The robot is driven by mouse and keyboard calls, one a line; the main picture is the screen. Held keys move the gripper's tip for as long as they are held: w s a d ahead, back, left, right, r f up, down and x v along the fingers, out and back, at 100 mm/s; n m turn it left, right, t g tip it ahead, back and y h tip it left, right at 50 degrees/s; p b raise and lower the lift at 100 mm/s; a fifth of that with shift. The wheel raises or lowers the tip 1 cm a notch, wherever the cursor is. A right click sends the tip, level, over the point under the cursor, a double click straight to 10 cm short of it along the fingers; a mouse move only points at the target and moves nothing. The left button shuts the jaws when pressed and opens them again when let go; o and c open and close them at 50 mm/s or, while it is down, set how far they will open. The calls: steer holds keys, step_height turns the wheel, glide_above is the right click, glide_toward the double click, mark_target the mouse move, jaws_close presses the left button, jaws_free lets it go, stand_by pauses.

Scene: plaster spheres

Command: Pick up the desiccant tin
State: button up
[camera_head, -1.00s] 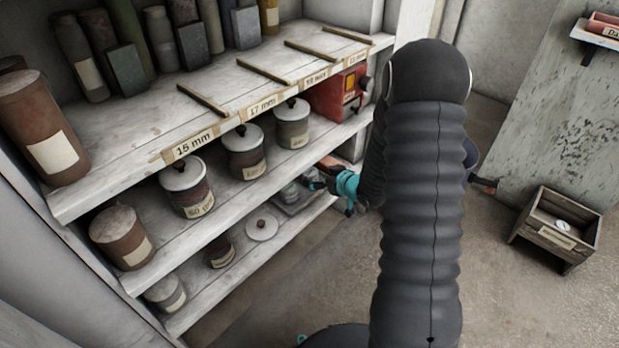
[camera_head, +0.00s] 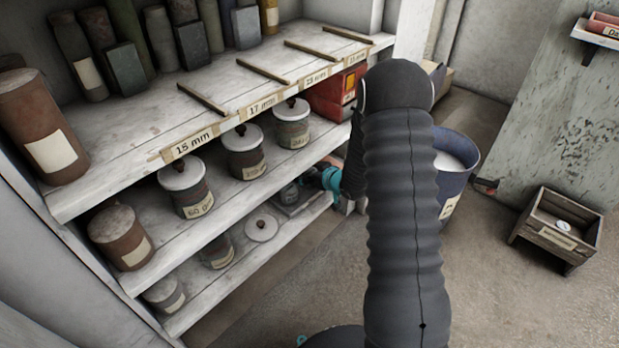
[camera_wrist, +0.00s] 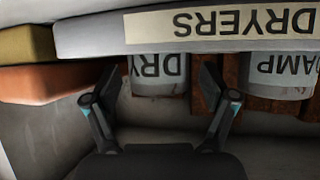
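In the wrist view, which is upside down, a grey tin labelled "DRY" (camera_wrist: 157,78) shows between the two fingers of my gripper (camera_wrist: 158,80). Part of its label is hidden, and I cannot tell whether it is the desiccant tin. My gripper is open, with a finger to each side of this tin and a visible gap on the right. A similar tin with a label reading "AMP" (camera_wrist: 280,70) stands to the right. In the head view, my teal-marked wrist is at the right end of the lower shelf; my fingertips are not clear there.
A shelf edge labelled "DRYERS" (camera_wrist: 220,24) crosses the wrist view close to the tins. In the head view, several lidded tins line the middle shelf (camera_head: 150,215). A blue bucket (camera_head: 455,178) stands right of my arm, and a wooden crate (camera_head: 556,226) on the floor.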

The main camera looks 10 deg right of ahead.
steer(key=c, duration=1.3)
